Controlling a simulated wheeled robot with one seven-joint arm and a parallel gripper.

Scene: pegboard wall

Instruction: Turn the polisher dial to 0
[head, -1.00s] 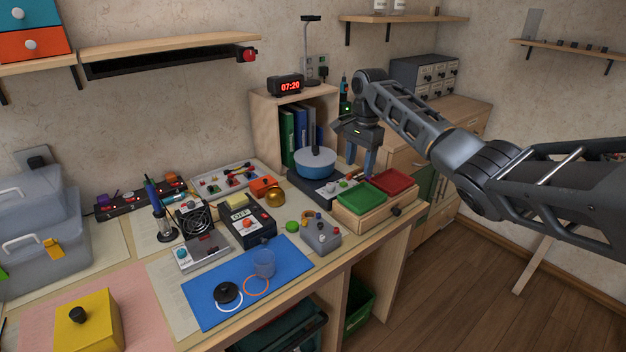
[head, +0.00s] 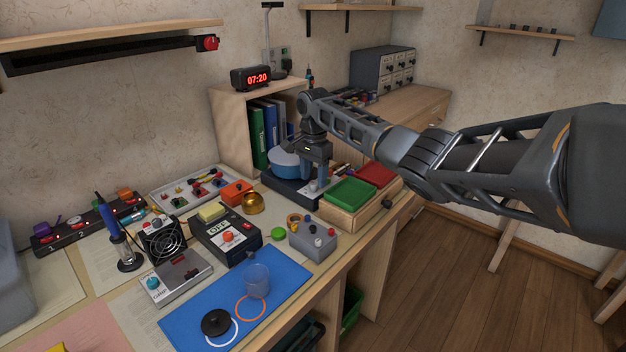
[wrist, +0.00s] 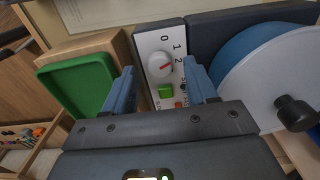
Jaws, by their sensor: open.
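The polisher (head: 280,188) stands on the bench in front of the bookshelf, with a blue-sided round wheel (head: 284,162). In the wrist view its pale control panel (wrist: 150,42) carries a white dial (wrist: 160,66) with a red pointer mark and the numbers 0, 1 and 2. The red mark points toward the 2 side. A green button (wrist: 166,91) and a red one sit beside the dial. My gripper (wrist: 161,80) is open, its blue fingers on either side of the dial and panel, nothing between them gripped. I cannot tell whether the fingers touch the panel. In the head view my gripper (head: 321,192) hides most of the panel.
A wooden box with a green tray (head: 349,194) and a red tray (head: 373,174) stands right beside the polisher. The wheel with its dark knob (wrist: 296,112) is close on the gripper's other side. A grey box with knobs (head: 312,243) is in front.

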